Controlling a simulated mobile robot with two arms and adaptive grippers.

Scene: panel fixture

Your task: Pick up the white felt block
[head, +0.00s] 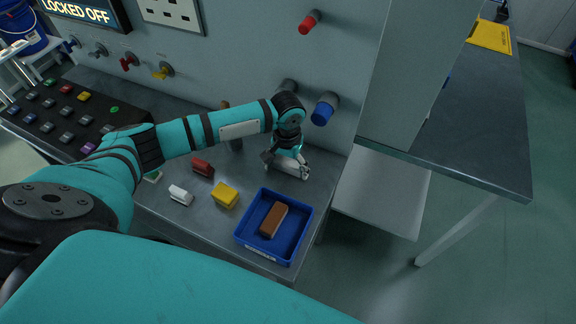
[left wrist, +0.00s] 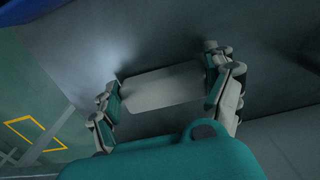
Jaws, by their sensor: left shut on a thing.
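My left gripper (head: 286,160) reaches over the right part of the metal bench, near the panel. In the left wrist view my left gripper (left wrist: 163,84) has its two fingers at opposite ends of a pale, flat-faced block (left wrist: 162,88), which looks like the white felt block. It is shut on this block. In the head view the pale block (head: 290,169) shows low at the fingers, partly hidden by them. I cannot tell whether it touches the bench. My right gripper is not in view.
A blue tray (head: 247,239) with a brown block (head: 273,219) stands at the bench's front. A yellow block (head: 225,195), a small white item (head: 181,195) and a red item (head: 203,167) lie left of it. A blue knob (head: 324,109) juts from the panel near my wrist.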

